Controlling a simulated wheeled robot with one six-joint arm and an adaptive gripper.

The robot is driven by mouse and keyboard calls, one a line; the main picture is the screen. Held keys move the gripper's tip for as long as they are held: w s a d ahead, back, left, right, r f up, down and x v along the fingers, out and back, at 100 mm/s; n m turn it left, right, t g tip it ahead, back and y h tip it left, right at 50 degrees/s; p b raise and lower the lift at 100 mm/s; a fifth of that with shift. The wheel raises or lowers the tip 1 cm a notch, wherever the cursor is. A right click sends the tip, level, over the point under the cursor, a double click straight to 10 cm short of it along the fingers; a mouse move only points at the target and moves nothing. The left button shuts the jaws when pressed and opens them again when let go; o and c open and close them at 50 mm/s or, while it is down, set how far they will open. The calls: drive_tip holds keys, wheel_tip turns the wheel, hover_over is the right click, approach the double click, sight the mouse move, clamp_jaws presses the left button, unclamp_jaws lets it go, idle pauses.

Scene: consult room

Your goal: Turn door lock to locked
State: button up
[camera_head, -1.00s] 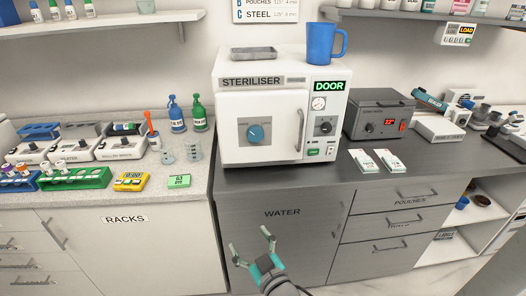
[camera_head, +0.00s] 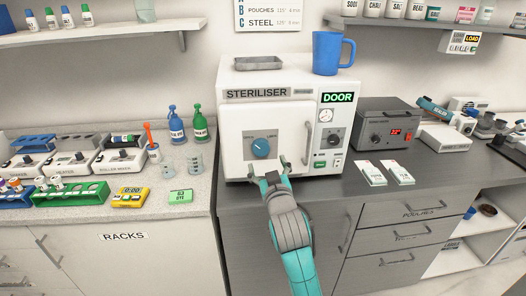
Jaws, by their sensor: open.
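The white steriliser (camera_head: 232,130) stands on the counter, with a sign reading STERILISER and a lit green DOOR display (camera_head: 337,98). The door lock, a round blue knob (camera_head: 260,148) on a grey square plate, is on the door front. A vertical handle (camera_head: 308,124) is at the door's right side. My gripper (camera_head: 269,167) is open and empty, just below and slightly right of the knob in the picture. Its fingers overlap the lower door front. I cannot tell how far they are from the door. My gripper does not hold the knob.
A blue mug (camera_head: 327,53) and a grey metal tray (camera_head: 258,63) stand on top of the steriliser. Blue and green bottles (camera_head: 200,125) stand to the left.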

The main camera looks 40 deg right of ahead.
sight(262, 150)
drive_tip(key=x, duration=0.7)
drive_tip(key=shift+w+d, duration=0.15)
drive_tip(key=shift+w, duration=0.2)
drive_tip(key=c, duration=1.2)
